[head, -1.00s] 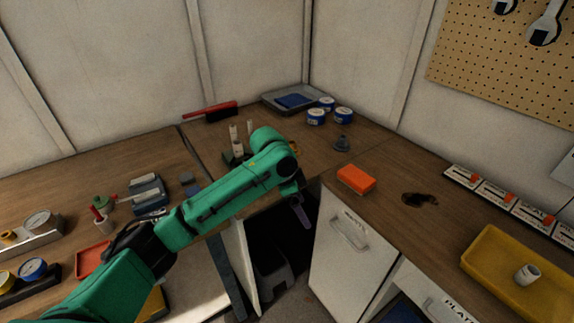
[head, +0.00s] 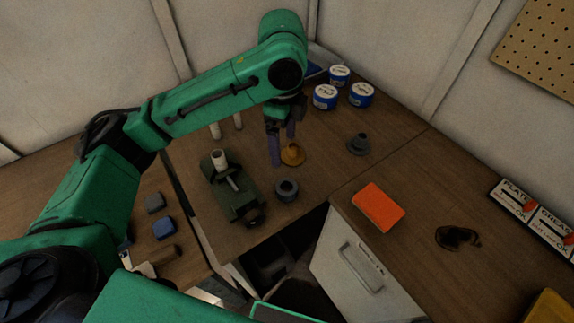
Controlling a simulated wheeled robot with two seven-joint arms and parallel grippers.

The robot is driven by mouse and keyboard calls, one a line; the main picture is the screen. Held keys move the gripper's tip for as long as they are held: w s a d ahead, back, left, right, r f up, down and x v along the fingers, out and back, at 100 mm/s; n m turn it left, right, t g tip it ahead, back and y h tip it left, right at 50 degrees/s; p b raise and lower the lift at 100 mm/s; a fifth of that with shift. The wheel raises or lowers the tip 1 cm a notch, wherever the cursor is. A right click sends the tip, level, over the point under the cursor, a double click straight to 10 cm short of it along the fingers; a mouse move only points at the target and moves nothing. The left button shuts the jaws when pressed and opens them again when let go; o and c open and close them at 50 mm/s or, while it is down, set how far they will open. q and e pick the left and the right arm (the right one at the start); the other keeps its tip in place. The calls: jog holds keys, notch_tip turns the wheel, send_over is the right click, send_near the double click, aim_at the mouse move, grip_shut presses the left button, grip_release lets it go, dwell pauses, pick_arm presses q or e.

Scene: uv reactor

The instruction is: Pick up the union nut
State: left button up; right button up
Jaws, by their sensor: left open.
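The union nut is most likely the dark grey ring (head: 287,190) with a round hole, standing on the bench in the head view, though I cannot be sure. A brass-coloured flanged piece (head: 293,155) sits just behind it. My left gripper (head: 282,148) points down at that brass piece, its two purple fingers apart and nothing seen between them. The fingers partly overlap the brass piece; I cannot tell whether they touch it. The grey ring is nearer the camera than the fingers and clear of them. My right gripper is not in view.
A green vise (head: 235,192) with a white tube (head: 219,160) stands left of the ring. A grey cone-shaped fitting (head: 358,145), blue-and-white tins (head: 325,97) and an orange block (head: 379,207) lie to the right. A gap opens between the benches in front.

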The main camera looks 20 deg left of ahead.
pick_arm(q)
jog(key=f+p, duration=0.1)
jog(key=f, duration=0.3)
jog(key=s+f, duration=0.1)
jog(key=f, duration=0.3)
jog(key=s+f+p, duration=0.1)
jog(key=f, duration=0.3)
jog(key=shift+d+f+p, duration=0.25)
jog(key=shift+d+p, duration=0.05)
jog(key=shift+p, duration=0.05)
jog(key=shift+s+f, duration=0.1)
jog(key=shift+f, duration=0.2)
jog(key=c, duration=1.4)
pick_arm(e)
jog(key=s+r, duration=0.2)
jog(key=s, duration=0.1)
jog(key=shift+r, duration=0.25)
